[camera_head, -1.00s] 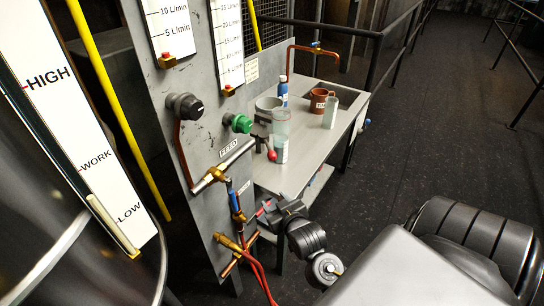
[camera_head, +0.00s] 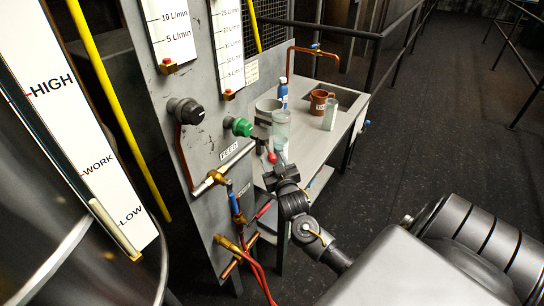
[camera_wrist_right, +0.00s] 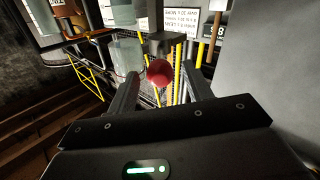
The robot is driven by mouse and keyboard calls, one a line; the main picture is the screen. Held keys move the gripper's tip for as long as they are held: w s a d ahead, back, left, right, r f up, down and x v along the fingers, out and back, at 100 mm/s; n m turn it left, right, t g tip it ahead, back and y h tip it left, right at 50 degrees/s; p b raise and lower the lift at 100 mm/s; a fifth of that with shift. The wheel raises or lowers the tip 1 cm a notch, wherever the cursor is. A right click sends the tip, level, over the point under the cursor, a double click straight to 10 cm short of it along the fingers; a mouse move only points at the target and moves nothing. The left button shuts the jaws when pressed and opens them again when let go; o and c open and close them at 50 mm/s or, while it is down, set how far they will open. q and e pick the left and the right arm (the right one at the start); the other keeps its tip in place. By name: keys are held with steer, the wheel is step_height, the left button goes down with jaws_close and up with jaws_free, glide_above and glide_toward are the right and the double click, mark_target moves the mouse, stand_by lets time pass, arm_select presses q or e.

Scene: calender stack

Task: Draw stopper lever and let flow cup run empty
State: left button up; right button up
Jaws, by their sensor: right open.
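A second clear vessel shows below the cup, partly hidden by the lever and my arm. My right gripper (camera_head: 280,170) is just below and in front of the red ball. In the right wrist view, the red ball (camera_wrist_right: 159,73) lies between the spread fingers of my open right gripper (camera_wrist_right: 158,85). I cannot tell whether either finger touches it. Clear glass (camera_wrist_right: 127,52) shows behind the left finger. My left gripper is not in view.
The grey panel (camera_head: 205,120) with knobs and pipes stands close to the left of my right arm. A blue bottle (camera_head: 283,92), a brown mug (camera_head: 318,102) and a pale beaker (camera_head: 330,114) stand on the bench (camera_head: 310,145). The floor at right is clear.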

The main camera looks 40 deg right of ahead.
mark_target(268, 149)
steer(key=shift+x, duration=1.3)
steer(key=shift+c, duration=0.4)
jaws_close()
